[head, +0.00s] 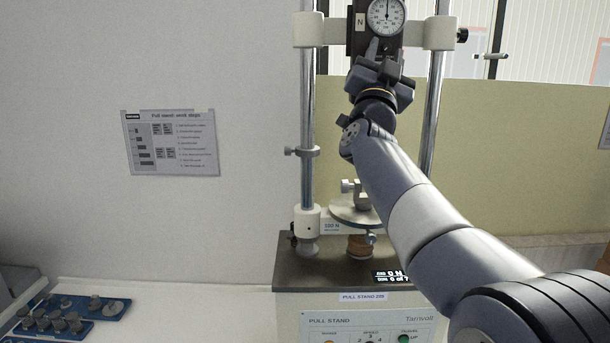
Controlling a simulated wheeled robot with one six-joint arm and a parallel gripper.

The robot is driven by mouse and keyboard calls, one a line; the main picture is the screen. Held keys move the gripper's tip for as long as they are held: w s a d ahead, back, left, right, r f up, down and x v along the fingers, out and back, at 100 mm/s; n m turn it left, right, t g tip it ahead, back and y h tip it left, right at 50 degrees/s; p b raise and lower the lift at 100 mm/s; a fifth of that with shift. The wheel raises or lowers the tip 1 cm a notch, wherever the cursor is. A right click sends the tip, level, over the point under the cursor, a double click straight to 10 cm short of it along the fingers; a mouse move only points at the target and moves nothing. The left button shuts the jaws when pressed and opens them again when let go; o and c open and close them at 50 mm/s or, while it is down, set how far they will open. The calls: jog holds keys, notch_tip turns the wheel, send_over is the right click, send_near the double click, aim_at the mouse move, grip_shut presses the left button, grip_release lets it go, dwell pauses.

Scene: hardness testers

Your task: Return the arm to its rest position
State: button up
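My arm (425,215) reaches from the lower right up and left across the pull stand (350,262). My gripper (375,52) is at the top of the arm, pointing away from the camera, just below the round dial gauge (386,16) in the picture. The gripper's own body and wrist hide most of its fingers, so I cannot tell whether they are apart or together, or whether they touch the stand. I see no object held in it.
The stand's two upright columns (307,110) and its crosshead frame the gripper. A round plate (355,209) sits low between the columns, partly behind my arm. Blue trays (45,318) of metal parts lie at lower left. A work-steps sheet (171,143) hangs on the wall.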

jog(key=shift+d+n+t+y+b, duration=0.15)
jog(key=shift+n+t+y, duration=0.25)
jog(key=shift+n+y, duration=0.85)
jog(key=shift+d+n+t+y+b, duration=0.15)
jog(key=shift+n+t+y, duration=0.25)
jog(key=shift+n+y, duration=0.85)
jog(key=shift+n+t+y+b, duration=0.25)
jog(key=shift+n+t+y, duration=0.15)
jog(key=shift+n+y, duration=0.85)
jog(key=s+d+f+m+g+h+b, duration=0.1)
jog(key=s+f+m+h+b, duration=0.1)
jog(key=m, duration=0.6)
jog(key=s+d+f+m+g+h+b, duration=0.1)
jog(key=s+f+m+g+h+b, duration=0.1)
jog(key=s+m+h, duration=0.3)
jog(key=s+f+m+b, duration=0.1)
jog(key=m, duration=0.3)
jog(key=shift+s+f, duration=0.3)
jog(key=shift+s, duration=0.1)
jog(key=shift+d+f, duration=0.1)
jog(key=shift+d, duration=0.05)
